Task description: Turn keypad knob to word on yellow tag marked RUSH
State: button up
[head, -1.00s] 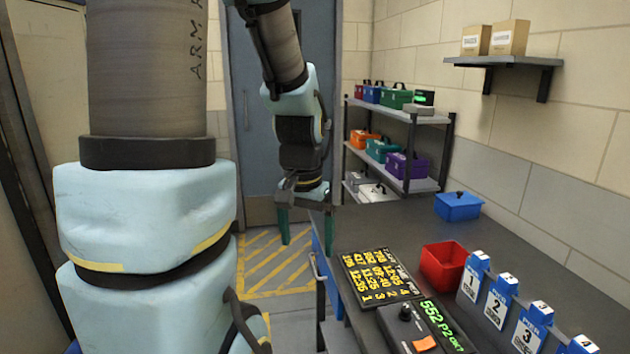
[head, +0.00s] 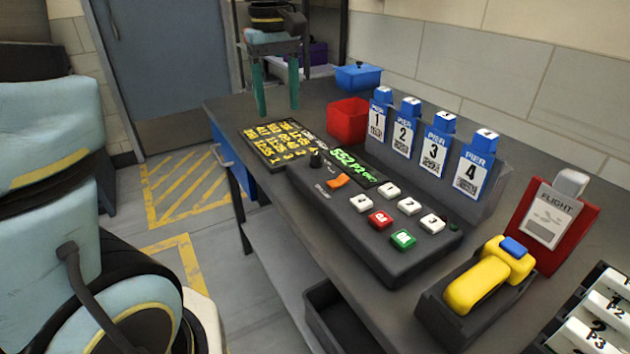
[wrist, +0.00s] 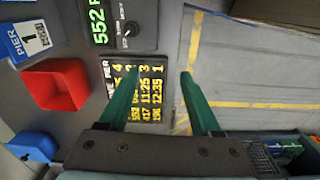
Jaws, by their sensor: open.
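The dark keypad console (head: 385,240) lies on the table. Its black knob (head: 315,159) stands at the left end, beside an orange switch (head: 339,181). The knob also shows at the top of the wrist view (wrist: 131,30), with a white word beside it too small to read. A green-lit display (head: 355,165) sits behind the knob. I see no yellow tag marked RUSH. My gripper (head: 278,100) is open and empty, fingers down, beyond the knob at the table's far end. In the wrist view its green fingers (wrist: 160,74) show near the yellow-lettered board.
The yellow-lettered board (head: 275,142) lies left of the console. A red bin (head: 348,121) and blue pier holders (head: 433,150) stand behind. A yellow scanner (head: 475,286) rests in a cradle at right. Bare table lies between the gripper and board.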

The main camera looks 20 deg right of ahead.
jog(key=b, duration=0.3)
send_near(316, 155)
jog(key=shift+n, duration=0.4)
notch_tip(316, 155, down, 9)
jog(key=shift+w+d+f, duration=0.1)
grip_shut()
dwell(0.3)
